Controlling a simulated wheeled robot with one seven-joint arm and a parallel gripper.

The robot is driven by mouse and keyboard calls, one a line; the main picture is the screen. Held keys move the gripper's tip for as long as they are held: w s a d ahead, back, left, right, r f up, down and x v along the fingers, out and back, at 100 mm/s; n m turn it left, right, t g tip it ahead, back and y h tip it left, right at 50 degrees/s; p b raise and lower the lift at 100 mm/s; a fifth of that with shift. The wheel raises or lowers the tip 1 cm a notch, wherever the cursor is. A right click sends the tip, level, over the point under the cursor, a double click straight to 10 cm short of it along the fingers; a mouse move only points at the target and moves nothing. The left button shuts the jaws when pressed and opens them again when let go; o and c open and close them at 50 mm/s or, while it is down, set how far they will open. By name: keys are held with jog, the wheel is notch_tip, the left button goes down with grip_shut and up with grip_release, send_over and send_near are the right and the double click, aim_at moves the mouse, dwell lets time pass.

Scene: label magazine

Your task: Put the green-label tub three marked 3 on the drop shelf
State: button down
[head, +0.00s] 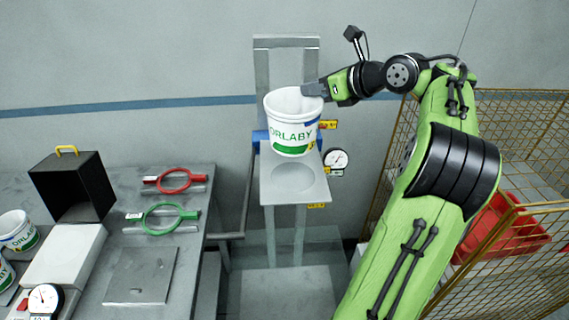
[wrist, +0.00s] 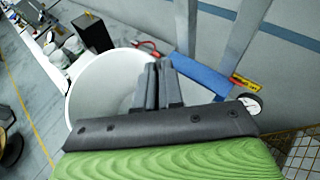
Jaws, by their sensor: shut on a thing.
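A white tub with a green label reading "ORLABY" (head: 291,130) hangs upright in my gripper (head: 314,91). My gripper is shut on the tub's right rim. In the wrist view the two fingers of my gripper (wrist: 158,85) pinch the wall of the open, empty-looking white tub (wrist: 97,85). The tub looks apart from the shelf. I cannot tell if this is the drop shelf.
A grey bench (head: 200,215) at left holds a black box (head: 72,187), a red ring (head: 175,181), a green ring (head: 162,219) and more white tubs (head: 17,232). A gauge (head: 336,160) is beside the stand. A yellow mesh cage (head: 530,130) with a red bin (head: 505,230) is at right.

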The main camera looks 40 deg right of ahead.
notch_tip(320, 180, down, 10)
jog(key=shift+s, duration=0.2)
jog(key=c, duration=1.3)
grip_release()
jog(key=shift+o, duration=0.2)
